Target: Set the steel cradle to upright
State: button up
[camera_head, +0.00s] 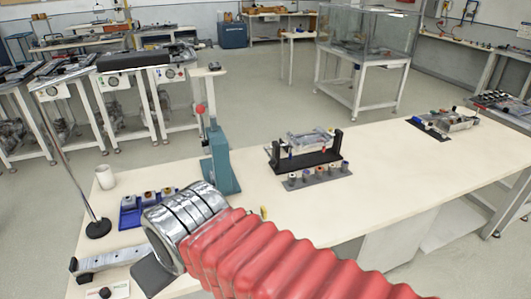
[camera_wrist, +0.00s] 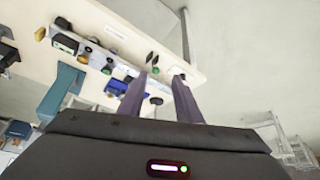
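What looks like the steel cradle (camera_head: 310,138) is a silver frame between two black uprights on a black stand (camera_head: 305,159), on the middle of the table. It looks roughly level; its exact tilt is too small to tell. I cannot pick it out surely in the wrist view. My gripper (camera_wrist: 160,82) shows in the wrist view with two dark fingers apart and nothing between them. It points toward the left end of the table, well away from the cradle. In the head view my arm hides the table's front middle, and the fingertips are not seen.
A teal press (camera_head: 220,160) with a red knob stands left of the stand. Several small cylinders stand on a grey strip (camera_head: 318,178) before it. A blue tray (camera_head: 130,213), a white mug (camera_head: 105,177) and a lamp base (camera_head: 97,228) are left. Bare table (camera_head: 390,165) lies right.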

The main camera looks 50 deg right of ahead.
jog(key=shift+w+a, duration=0.15)
jog(key=shift+a, duration=0.05)
jog(key=shift+o, duration=0.7)
jog(key=shift+w+d, duration=0.2)
jog(key=shift+w, duration=0.05)
jog(key=w+d+f+m+t+h, duration=0.1)
jog(key=w+d+m+t+h, duration=0.3)
jog(key=w+d, duration=1.55)
jog(key=w+d+f+m+t+h, duration=0.1)
jog(key=w+d+f, duration=0.1)
jog(key=d, duration=0.6)
jog(key=w+d+f+t+h, duration=0.1)
jog(key=d+f, duration=0.2)
jog(key=d, duration=0.5)
jog(key=s+d+f+m+t+h, duration=0.1)
jog(key=s+d+f, duration=0.3)
jog(key=d, duration=0.4)
jog(key=s+d+f+m+t+h, duration=0.2)
jog(key=s+d+f, duration=0.3)
jog(key=d, duration=0.4)
jog(key=shift+s+d+f+t, duration=0.15)
jog(key=shift+f+t, duration=0.35)
jog(key=shift+f, duration=0.35)
